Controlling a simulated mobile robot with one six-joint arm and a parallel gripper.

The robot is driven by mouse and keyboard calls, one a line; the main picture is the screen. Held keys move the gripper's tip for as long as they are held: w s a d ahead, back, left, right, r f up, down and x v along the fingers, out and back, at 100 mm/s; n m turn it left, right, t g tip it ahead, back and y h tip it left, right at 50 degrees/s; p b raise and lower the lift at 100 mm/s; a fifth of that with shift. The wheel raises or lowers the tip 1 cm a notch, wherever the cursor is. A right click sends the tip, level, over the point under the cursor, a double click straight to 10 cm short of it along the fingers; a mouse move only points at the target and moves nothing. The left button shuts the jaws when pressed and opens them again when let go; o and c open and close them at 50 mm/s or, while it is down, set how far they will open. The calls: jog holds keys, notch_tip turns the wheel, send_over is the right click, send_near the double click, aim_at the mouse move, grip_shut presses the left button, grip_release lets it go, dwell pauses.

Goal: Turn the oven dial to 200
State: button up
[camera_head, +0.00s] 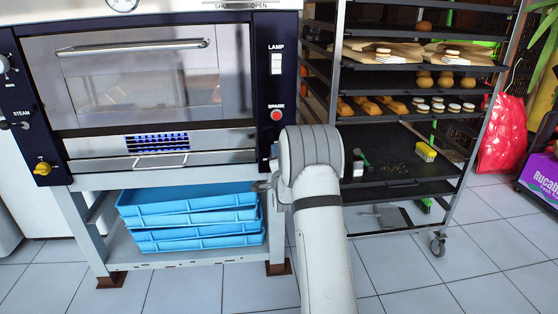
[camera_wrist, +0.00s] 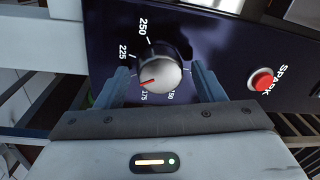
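The oven dial (camera_wrist: 160,72) is a round silver knob with a red pointer line, on the dark panel of the oven (camera_head: 140,75). In the wrist view the pointer aims left and slightly down, between the printed 225 and 175. No 200 mark shows; my left finger covers that part of the scale. 250 and 150 are also readable. My gripper (camera_wrist: 162,75) is open, with one finger on each side of the knob and a visible gap on both sides. In the head view my arm hides most of the dial area and the gripper.
A red SPARK button (camera_wrist: 262,80) sits beside the dial; it also shows in the head view (camera_head: 276,115). Blue trays (camera_head: 190,220) are stacked under the oven. A rack (camera_head: 400,190) with bread and trays stands close on the right. A yellow knob (camera_head: 42,168) is on the oven's left panel.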

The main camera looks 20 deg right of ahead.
jog(key=shift+o, duration=0.3)
jog(key=p+v, duration=0.1)
jog(key=v, duration=0.6)
jog(key=shift+s, duration=0.4)
jog(key=shift+a, duration=0.2)
jog(key=s+a+r+n+g+y+p, duration=0.2)
jog(key=s+a+r+n+g+p, duration=0.25)
jog(key=r+p, duration=0.45)
jog(key=s+a+r+n+g+y+p, duration=0.1)
jog(key=s+a+r+n+g+p, duration=0.25)
jog(key=s+a+r+p, duration=0.55)
jog(key=s+a+r+n+g+p, duration=0.1)
jog(key=s+r+n+g+p, duration=0.1)
jog(key=s+r, duration=0.3)
jog(key=s+a+r+n+g+y+p, duration=0.1)
jog(key=s+a+r+n+g+p, duration=0.1)
jog(key=s, duration=1)
jog(key=s+a+r+n+g+y+p, duration=0.1)
jog(key=s+a+r+n+g+p, duration=0.1)
jog(key=s+r+n+p, duration=0.4)
notch_tip(320, 180, up, 3)
jog(key=s+g+p, duration=0.1)
jog(key=s, duration=0.1)
jog(key=shift+s+a+g, duration=0.2)
jog(key=shift+s+g, duration=0.1)
jog(key=shift+s, duration=0.1)
